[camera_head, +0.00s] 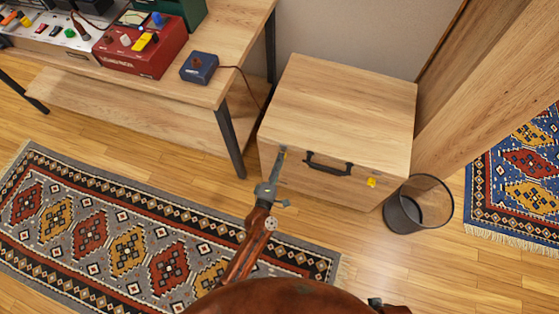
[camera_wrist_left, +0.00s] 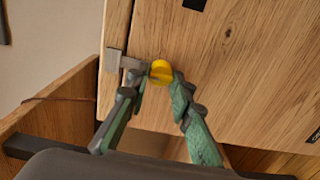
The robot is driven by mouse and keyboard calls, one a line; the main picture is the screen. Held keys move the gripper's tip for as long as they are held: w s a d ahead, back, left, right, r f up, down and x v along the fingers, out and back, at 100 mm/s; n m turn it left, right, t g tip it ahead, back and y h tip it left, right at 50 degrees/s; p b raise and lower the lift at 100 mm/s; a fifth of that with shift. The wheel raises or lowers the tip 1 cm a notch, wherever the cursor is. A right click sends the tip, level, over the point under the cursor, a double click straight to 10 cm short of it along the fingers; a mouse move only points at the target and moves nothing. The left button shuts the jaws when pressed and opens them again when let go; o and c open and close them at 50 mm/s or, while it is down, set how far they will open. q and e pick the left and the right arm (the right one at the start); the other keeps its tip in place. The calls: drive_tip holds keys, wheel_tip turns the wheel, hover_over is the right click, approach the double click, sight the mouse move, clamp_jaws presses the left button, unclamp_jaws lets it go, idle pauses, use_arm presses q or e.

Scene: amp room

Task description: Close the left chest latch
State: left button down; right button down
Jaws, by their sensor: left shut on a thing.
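The wooden chest (camera_head: 350,92) stands against the wall with its lid down. The left latch shows in the left wrist view as a yellow tab (camera_wrist_left: 161,70), joined to a grey metal bracket (camera_wrist_left: 113,61) across the lid seam. My left gripper (camera_head: 283,156) reaches the chest's front at this latch and mostly hides it in the head view. In the left wrist view its green fingers (camera_wrist_left: 156,85) are shut on the yellow tab, one on each side. A small dark part of my right gripper (camera_head: 388,306) shows at the bottom edge; its fingers cannot be made out.
A black handle (camera_head: 328,165) and a yellow right latch (camera_head: 371,182) sit on the chest's front. A mesh bin (camera_head: 418,204) stands close at right. A wooden table (camera_head: 238,62) with pedals stands at left. A patterned rug (camera_head: 110,235) lies in front.

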idle(0.4)
use_arm(q)
drive_tip(key=c, duration=1.7)
unclamp_jaws()
drive_tip(key=v, duration=1.2)
